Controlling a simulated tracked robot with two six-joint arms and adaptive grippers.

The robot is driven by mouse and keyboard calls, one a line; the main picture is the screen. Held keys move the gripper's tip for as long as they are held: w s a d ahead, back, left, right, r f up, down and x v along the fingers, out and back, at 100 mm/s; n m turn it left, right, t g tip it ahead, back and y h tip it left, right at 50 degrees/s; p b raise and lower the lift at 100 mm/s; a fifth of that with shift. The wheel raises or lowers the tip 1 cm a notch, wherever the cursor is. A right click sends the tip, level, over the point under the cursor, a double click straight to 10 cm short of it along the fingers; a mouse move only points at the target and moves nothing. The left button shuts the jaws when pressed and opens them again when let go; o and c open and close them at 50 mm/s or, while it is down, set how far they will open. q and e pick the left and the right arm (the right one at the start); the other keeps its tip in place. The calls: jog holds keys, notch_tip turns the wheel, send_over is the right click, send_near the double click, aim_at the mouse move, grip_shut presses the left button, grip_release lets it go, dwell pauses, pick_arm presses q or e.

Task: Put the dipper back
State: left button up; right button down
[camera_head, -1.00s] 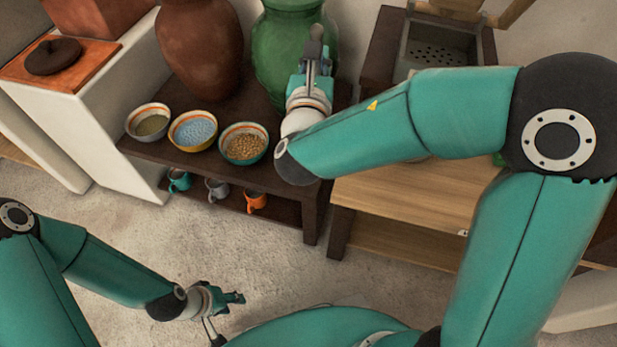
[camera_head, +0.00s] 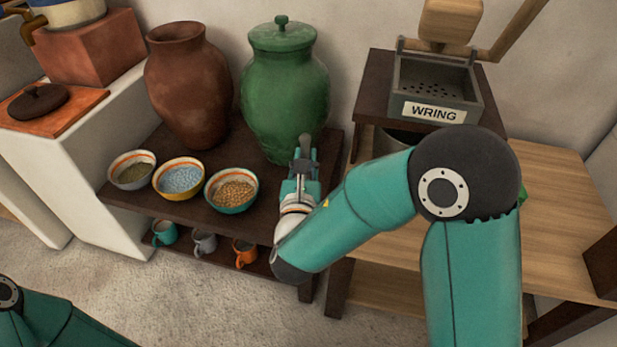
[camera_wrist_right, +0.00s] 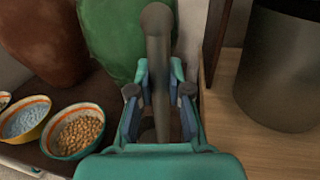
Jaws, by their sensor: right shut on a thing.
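The dipper (camera_wrist_right: 157,40) is a dark grey-brown rod, seen clearly in the right wrist view. My right gripper (camera_wrist_right: 158,95) is shut on it, with a finger on each side. In the head view the right gripper (camera_head: 302,170) is over the right end of the dark shelf, in front of the green lidded jar (camera_head: 285,85). The dipper's rounded end (camera_head: 305,142) points up and away, overlapping the jar's lower right side in the picture. Whether it touches the jar, I cannot tell. The dipper's other end is hidden by the gripper. My left gripper is out of view.
A brown jar (camera_head: 188,85) stands left of the green jar. Three bowls, one with grain (camera_head: 235,192), line the shelf front, with mugs (camera_head: 204,242) below. Right are a wooden bench (camera_head: 545,190), a box marked WRING (camera_head: 435,90) and a dark metal pot (camera_wrist_right: 285,70).

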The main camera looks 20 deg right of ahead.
jog(key=shift+f+b, duration=0.75)
jog(key=shift+f, duration=1.3)
jog(key=shift+f, duration=0.15)
jog(key=c, duration=1.1)
grip_release()
jog(key=p+v, duration=0.9)
jog(key=v, duration=0.3)
jog(key=shift+p, duration=0.4)
